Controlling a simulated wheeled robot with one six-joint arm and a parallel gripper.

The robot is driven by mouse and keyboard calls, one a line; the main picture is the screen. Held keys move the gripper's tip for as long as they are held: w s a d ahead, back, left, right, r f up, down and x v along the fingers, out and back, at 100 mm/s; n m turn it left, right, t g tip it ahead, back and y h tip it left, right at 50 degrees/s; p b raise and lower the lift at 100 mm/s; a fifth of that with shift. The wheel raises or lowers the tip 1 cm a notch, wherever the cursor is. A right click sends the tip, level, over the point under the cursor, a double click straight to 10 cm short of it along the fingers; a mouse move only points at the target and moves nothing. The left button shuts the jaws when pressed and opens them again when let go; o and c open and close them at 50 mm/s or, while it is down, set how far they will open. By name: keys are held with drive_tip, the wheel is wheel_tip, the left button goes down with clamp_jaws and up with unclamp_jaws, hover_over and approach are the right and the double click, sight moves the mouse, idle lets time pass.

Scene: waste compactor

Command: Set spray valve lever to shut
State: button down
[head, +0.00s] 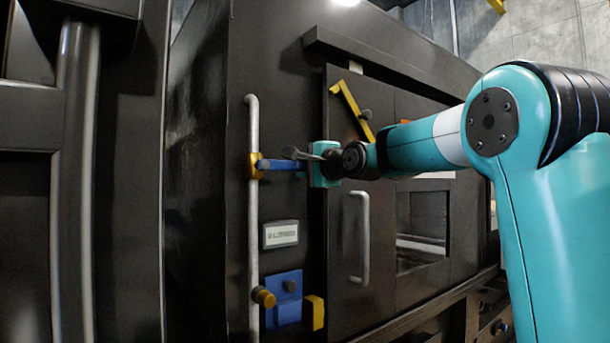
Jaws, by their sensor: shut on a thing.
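The spray valve is a brass body (256,166) on a vertical grey pipe (252,220), in the left middle of the head view. Its blue lever (278,165) points right from the valve, roughly level and crosswise to the pipe. My gripper (301,160) is at the lever's right end and shut on it. The gripper's teal body and dark wrist hide the lever's tip. The exact finger contact is too small to make out.
Below are a small label plate (280,235), a brass knob (264,298) and a blue box (285,298) with a yellow block (313,312). A yellow bar (351,109) slants above my wrist. A door handle (360,238) stands beneath my forearm.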

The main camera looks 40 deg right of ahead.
drive_tip(key=c, duration=0.9)
unclamp_jaws()
drive_tip(key=shift+s, duration=0.15)
drive_tip(key=s+b, duration=0.2)
drive_tip(key=s, duration=0.3)
drive_tip(key=s+b, duration=0.2)
drive_tip(key=s, duration=0.4)
drive_tip(key=s+b, duration=0.3)
drive_tip(key=s, duration=0.3)
drive_tip(key=shift+s+d, duration=0.1)
drive_tip(key=shift+d, duration=0.2)
